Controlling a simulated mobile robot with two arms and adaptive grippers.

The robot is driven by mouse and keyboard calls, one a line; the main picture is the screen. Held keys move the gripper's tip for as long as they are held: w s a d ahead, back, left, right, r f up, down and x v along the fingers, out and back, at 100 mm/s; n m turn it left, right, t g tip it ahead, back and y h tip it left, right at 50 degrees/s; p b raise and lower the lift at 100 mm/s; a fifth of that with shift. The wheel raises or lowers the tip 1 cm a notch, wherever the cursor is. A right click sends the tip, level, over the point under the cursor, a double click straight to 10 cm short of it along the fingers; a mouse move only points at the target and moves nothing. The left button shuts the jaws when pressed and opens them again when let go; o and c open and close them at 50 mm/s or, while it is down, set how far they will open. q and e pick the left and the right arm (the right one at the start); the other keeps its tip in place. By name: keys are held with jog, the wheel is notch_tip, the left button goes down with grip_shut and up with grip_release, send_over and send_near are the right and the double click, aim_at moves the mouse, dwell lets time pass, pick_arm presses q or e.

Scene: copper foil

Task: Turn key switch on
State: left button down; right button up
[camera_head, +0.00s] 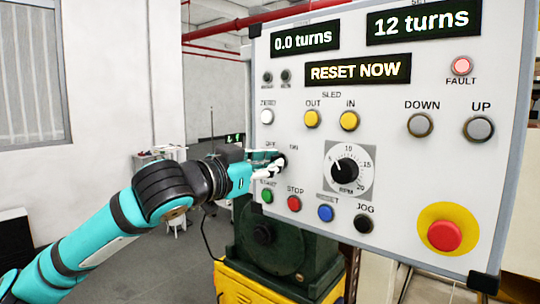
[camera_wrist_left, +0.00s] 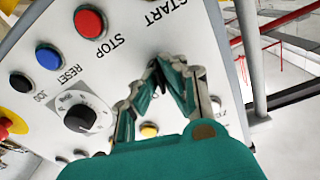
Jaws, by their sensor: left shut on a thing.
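The key switch (camera_head: 282,160) is a small dark round part at the left side of the white control panel, under a partly covered OFF label and an ON label. My left gripper (camera_head: 274,166) reaches it from the left, with its fingertips shut on it. The fingers cover most of the switch, so its key angle cannot be read. My right gripper is in neither view.
The green START button (camera_head: 267,195) and red STOP button (camera_head: 294,203) sit close below the gripper. The RPM dial (camera_head: 346,167) is to the right. A red stop button on yellow (camera_head: 444,235) is lower right. The display reads RESET NOW (camera_head: 358,71).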

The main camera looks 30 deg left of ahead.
pick_arm(q)
jog(key=shift+m+p, duration=0.75)
jog(key=shift+m, duration=0.85)
jog(key=c, duration=1.5)
grip_release()
jog(key=s+a, duration=0.1)
jog(key=s, duration=1.1)
jog(key=shift+a, duration=0.3)
